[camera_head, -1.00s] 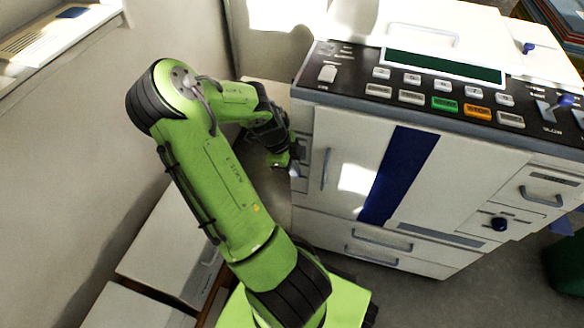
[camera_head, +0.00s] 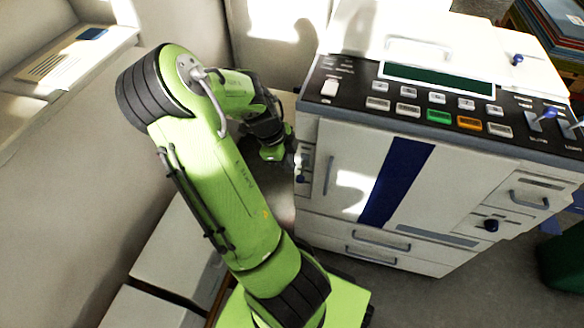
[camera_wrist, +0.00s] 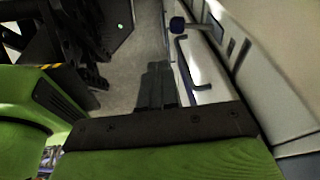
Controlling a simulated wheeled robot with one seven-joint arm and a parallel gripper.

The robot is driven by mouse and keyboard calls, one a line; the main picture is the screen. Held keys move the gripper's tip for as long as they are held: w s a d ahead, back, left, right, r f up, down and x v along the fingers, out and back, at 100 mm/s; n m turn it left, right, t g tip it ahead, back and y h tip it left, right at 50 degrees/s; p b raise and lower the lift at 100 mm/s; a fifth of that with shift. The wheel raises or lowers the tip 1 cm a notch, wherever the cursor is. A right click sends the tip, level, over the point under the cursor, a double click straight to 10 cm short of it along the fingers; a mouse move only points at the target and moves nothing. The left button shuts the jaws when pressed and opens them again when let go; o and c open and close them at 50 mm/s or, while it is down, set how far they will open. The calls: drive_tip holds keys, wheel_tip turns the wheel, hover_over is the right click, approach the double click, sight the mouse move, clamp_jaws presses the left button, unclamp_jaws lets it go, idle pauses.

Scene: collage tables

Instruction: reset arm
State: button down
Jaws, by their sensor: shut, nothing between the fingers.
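My green arm bends up from the lower middle of the head view, with its elbow at the upper left. Its forearm reaches down and right to my gripper (camera_head: 285,158), close to the left side of the white copier (camera_head: 330,215). The fingertips are hard to make out there, and I cannot tell whether they touch the copier. In the wrist view my gripper (camera_wrist: 157,84) shows as dark fingers, shut and empty, pointing over the grey floor beside a pale front with a dark handle (camera_wrist: 196,60).
The copier's black control panel (camera_head: 440,110) has several buttons and levers. Pale boxes (camera_head: 180,255) stand left of my arm, against a wall. A ledge (camera_head: 65,60) runs at the upper left. A green bin (camera_head: 565,258) stands at the far right. Floor is clear at the lower right.

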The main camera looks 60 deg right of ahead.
drive_tip(key=p+v, duration=0.1)
drive_tip(key=v, duration=0.3)
drive_tip(key=shift+a+r, duration=0.1)
drive_tip(key=shift+r, duration=0.1)
